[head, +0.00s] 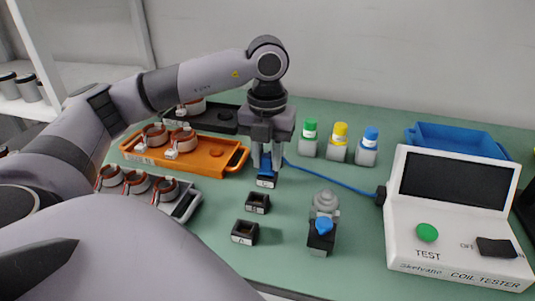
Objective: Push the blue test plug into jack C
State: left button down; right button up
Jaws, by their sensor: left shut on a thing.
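My left gripper (266,160) points down and is shut on the blue test plug (265,173). A blue cable runs from the plug to the right, to the coil tester (455,262). The plug is right over the farthest of three small dark jacks (266,183); its label is too small to read, and I cannot tell whether the plug is inside or just above it. The middle jack (257,203) and the nearest jack (244,233) stand free in front, with nothing in them. My right gripper is not in view.
An orange tray (222,163) and a grey tray (187,207) with copper stators are left. Three capped bottles (338,145) stand behind the cable. A grey fixture with a blue knob (322,225) stands right of the jacks. A blue bin (455,140) is behind the tester.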

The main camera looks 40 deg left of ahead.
pick_arm(q)
jog(key=shift+f, duration=0.2)
jog(key=c, duration=0.8)
grip_release()
notch_tip(320, 180, up, 7)
jog(key=shift+r+p, duration=0.1)
jog(key=shift+p, duration=0.3)
jog(key=shift+s, duration=0.1)
